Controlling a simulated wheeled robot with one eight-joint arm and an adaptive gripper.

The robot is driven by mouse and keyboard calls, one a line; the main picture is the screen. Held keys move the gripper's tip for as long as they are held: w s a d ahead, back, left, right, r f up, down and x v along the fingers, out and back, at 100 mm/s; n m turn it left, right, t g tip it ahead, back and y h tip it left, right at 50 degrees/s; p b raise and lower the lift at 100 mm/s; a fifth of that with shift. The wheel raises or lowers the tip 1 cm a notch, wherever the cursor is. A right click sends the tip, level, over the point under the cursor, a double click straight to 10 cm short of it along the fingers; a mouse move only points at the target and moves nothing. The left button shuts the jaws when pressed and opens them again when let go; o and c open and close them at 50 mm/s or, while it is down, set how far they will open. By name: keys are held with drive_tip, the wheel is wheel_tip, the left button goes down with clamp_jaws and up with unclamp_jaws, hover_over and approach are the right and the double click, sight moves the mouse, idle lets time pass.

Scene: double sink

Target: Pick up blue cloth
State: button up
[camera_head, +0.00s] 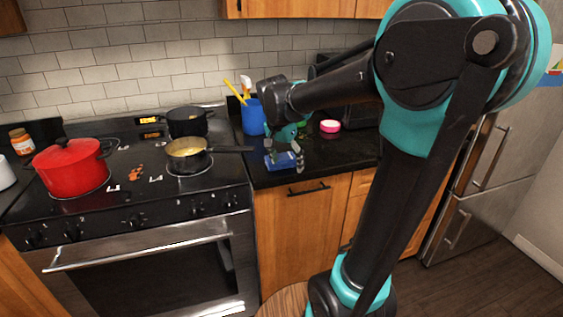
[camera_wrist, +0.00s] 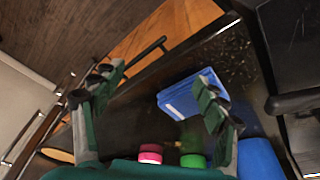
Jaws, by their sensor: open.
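The blue cloth (camera_head: 281,161) lies folded on the dark counter just right of the stove, near the counter's front edge. In the wrist view the cloth (camera_wrist: 190,95) shows as a flat blue stack, partly covered by one finger. My gripper (camera_head: 286,160) is at the cloth in the head view, its fingers pointing down. In the wrist view my gripper (camera_wrist: 155,105) has its fingers wide apart, with the cloth nearer the right-hand finger. I cannot tell whether a finger touches the cloth.
A blue utensil holder (camera_head: 253,117) stands behind the cloth. A pink round object (camera_head: 330,126) sits to the right. On the stove are a pan (camera_head: 188,147) whose handle points toward the cloth area, a black pot (camera_head: 187,123) and a red pot (camera_head: 72,165).

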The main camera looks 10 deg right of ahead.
sight(281, 157)
drive_tip(key=shift+o, duration=0.2)
drive_tip(key=w+a+r+m+h, duration=0.1)
drive_tip(key=w+a+r+m, duration=0.2)
drive_tip(key=r, duration=0.3)
drive_tip(key=w+a+r+m+g+h, duration=0.1)
drive_tip(key=w+a+r+m, duration=0.3)
drive_tip(key=r, duration=0.3)
drive_tip(key=shift+w, duration=0.75)
drive_tip(key=shift+m, duration=0.3)
drive_tip(key=x, duration=1.7)
drive_tip(key=shift+d, duration=0.15)
drive_tip(key=shift+s+f, duration=0.1)
drive_tip(key=shift+f, duration=0.1)
drive_tip(key=shift+c, duration=0.6)
drive_tip(key=c, duration=1.1)
drive_tip(key=shift+c, duration=0.2)
wheel_tip(281, 157, up, 21)
drive_tip(key=shift+f, duration=0.25)
